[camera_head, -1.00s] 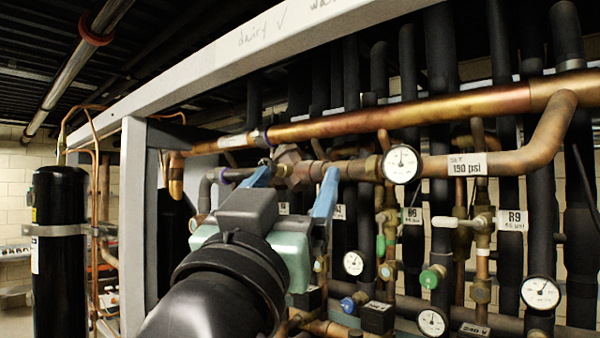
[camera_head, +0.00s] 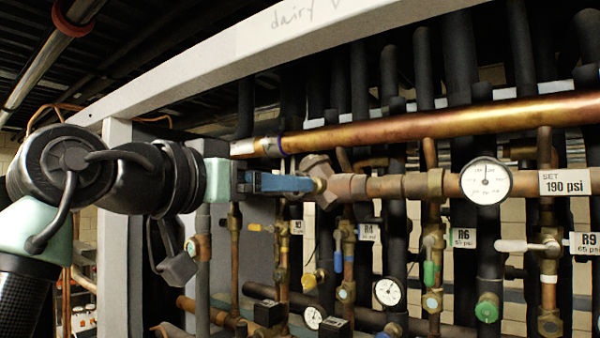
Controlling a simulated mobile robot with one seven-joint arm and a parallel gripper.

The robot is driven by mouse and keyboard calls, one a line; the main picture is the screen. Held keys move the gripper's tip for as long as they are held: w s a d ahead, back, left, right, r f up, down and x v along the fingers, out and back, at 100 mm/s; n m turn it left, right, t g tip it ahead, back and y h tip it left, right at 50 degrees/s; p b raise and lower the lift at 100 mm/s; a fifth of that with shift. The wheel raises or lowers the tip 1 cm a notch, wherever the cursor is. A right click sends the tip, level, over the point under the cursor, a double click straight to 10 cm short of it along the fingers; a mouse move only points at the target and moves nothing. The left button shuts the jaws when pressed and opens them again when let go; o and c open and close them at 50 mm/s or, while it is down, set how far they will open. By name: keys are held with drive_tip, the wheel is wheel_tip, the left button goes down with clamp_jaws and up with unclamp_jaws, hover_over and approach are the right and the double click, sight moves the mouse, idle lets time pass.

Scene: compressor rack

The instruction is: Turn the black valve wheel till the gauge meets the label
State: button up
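The round white gauge (camera_head: 486,181) sits on the copper pipe at right, with its needle pointing roughly straight up; the scale numbers are too small to read. The label (camera_head: 566,182) to its right reads "SET 190 psi". My gripper (camera_head: 308,184) comes in from the left, with its blue fingers pointing right, level with the pipe. The fingertips reach the brass stem end of the valve body (camera_head: 318,168). The fingers line up one behind the other, so their gap does not show. I cannot make out the black valve wheel; the fingers may hide it.
A thick copper pipe (camera_head: 420,122) runs above the gripper, and a pale frame beam (camera_head: 200,75) crosses overhead. Below are several small valves, a lower gauge (camera_head: 388,292) and vertical black pipes. Tag R6 (camera_head: 464,238) hangs at right.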

drive_tip(key=p+x, duration=0.2)
drive_tip(key=x, duration=0.4)
drive_tip(key=shift+w, duration=0.15)
drive_tip(key=shift+c, duration=0.4)
clamp_jaws()
drive_tip(key=shift+n, duration=0.4)
